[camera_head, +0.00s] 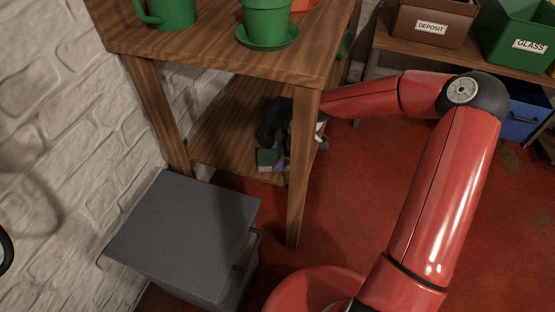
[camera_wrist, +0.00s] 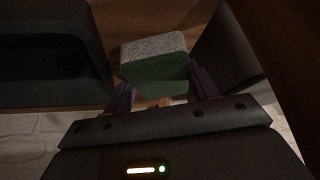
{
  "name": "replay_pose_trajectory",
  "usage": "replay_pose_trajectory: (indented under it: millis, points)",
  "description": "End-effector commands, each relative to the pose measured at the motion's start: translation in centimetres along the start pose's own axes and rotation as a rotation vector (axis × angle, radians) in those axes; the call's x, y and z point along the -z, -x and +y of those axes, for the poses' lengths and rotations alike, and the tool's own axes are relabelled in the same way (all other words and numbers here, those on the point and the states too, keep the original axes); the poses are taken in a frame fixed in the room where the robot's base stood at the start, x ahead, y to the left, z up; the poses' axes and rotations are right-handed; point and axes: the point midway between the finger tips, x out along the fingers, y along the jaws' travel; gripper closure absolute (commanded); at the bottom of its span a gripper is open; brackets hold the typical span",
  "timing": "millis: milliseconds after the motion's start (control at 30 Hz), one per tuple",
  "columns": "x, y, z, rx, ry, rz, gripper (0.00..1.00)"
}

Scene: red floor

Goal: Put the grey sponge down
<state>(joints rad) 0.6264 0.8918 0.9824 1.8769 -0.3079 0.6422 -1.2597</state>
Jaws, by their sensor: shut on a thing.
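The grey sponge (camera_wrist: 152,52) is a small block with a grey top and a green side. In the wrist view it sits between the two fingers of my gripper (camera_wrist: 160,92), which is shut on it. My gripper (camera_head: 279,155) reaches in under the tabletop there and is partly hidden by that leg. Whether the sponge touches the shelf cannot be told.
The wooden table (camera_head: 225,55) has a lower shelf (camera_head: 225,125) and a front leg (camera_head: 301,190) close to my arm. Green pots (camera_head: 267,20) stand on top. A grey lidded bin (camera_head: 190,225) stands at front left. A brown DEPOSIT box (camera_head: 432,22) and green GLASS box (camera_head: 515,35) are at right.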

Motion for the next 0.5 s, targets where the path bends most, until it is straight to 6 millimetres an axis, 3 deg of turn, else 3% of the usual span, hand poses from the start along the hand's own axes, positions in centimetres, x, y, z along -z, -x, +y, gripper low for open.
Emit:
replay_pose_trajectory:
  millis: [100,467,500]
  points:
    - [-0.8,-1.6,-0.1,0.002,0.001,0.001,0.67]
    - [-1.1,-2.0,0.0,0.000,0.000,0.000,0.67]
    - [-1.1,-1.9,0.0,0.000,0.001,0.000,0.38]
